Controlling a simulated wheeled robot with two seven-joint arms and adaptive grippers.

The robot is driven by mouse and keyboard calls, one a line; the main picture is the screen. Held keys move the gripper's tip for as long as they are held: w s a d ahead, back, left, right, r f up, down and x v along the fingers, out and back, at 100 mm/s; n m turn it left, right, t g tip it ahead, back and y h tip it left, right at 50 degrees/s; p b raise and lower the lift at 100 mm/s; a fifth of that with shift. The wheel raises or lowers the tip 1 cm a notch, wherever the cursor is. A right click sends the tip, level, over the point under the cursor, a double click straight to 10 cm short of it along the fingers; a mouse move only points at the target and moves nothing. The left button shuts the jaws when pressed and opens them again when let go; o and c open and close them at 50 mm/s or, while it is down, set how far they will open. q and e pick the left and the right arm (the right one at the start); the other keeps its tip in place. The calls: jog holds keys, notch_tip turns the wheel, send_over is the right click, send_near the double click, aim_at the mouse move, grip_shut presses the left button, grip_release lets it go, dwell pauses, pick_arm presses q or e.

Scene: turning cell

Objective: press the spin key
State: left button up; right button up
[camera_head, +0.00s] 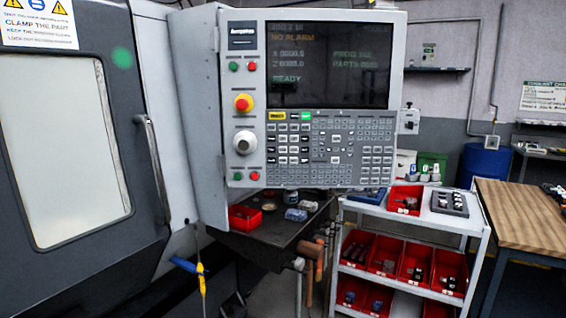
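The machine's control panel (395,115) faces me at the upper middle. Its screen (330,65) reads "NO ALARM" and "READY". Below the screen is a keypad (375,155) of many small grey, black and white keys, with a yellow key (278,116) and a green key (307,116) in its top row. The labels are too small to read, so I cannot tell which is the spin key. To its left are a red emergency button (243,103), a pale knob (244,143) and small green and red buttons. Neither of my grippers is in view.
The machine door (70,150) with its handle (153,165) fills the left. Below the panel is a dark bench (275,240) with a red bin (244,217). A cart (480,225) with red bins and a wooden table (525,215) stand at right.

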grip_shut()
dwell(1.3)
